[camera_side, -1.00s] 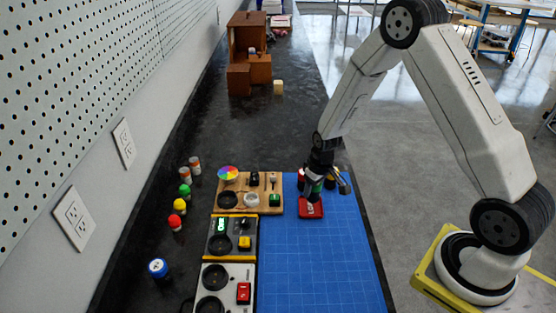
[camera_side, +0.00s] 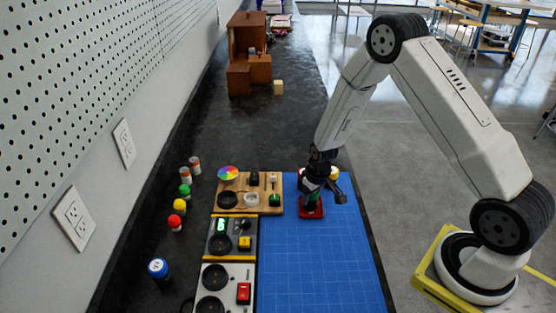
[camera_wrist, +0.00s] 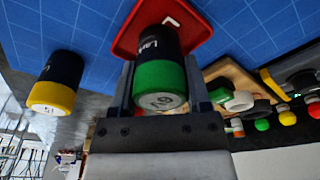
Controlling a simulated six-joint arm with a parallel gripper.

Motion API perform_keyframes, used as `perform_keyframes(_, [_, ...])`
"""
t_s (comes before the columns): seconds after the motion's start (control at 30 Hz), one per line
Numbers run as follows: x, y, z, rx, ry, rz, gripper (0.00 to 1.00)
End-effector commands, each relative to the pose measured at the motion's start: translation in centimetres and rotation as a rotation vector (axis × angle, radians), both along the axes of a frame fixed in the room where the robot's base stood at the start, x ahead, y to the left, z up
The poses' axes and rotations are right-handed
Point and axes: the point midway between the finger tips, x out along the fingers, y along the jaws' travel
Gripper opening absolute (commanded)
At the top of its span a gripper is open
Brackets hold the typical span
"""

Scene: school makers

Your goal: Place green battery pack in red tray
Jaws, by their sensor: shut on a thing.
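The green battery pack (camera_wrist: 160,78), a dark cylinder with a green end band, is gripped between the two fingers of my gripper (camera_wrist: 160,62) in the wrist view. Its far end is over the red tray (camera_wrist: 126,42); I cannot tell whether it touches the tray floor. In the side view my gripper (camera_side: 320,186) is at the red tray (camera_side: 312,212), at the far end of the blue mat. The pack (camera_side: 310,197) is partly hidden there by the gripper.
A dark pack with a yellow end (camera_wrist: 53,92) stands beside the tray, its yellow top (camera_side: 334,172) behind the gripper. The wooden board (camera_side: 232,209) with knobs and dials lies left of the tray. The near part of the blue mat (camera_side: 315,265) is clear.

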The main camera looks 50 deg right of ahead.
Motion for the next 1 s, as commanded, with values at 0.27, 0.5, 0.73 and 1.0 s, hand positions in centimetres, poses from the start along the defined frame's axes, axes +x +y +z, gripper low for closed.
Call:
perform_keyframes(0.27, [0.0, 0.0, -0.3, 0.0, 0.0, 0.001, 0.71])
perform_keyframes(0.5, [0.0, 0.0, -0.3, 0.0, 0.0, 0.0, 0.97])
perform_keyframes(0.73, [0.0, 0.0, -0.2, 0.0, 0.0, 0.0, 0.97])
perform_keyframes(1.0, [-0.1, 0.0, 1.1, 0.0, -0.003, 0.0, 0.97])
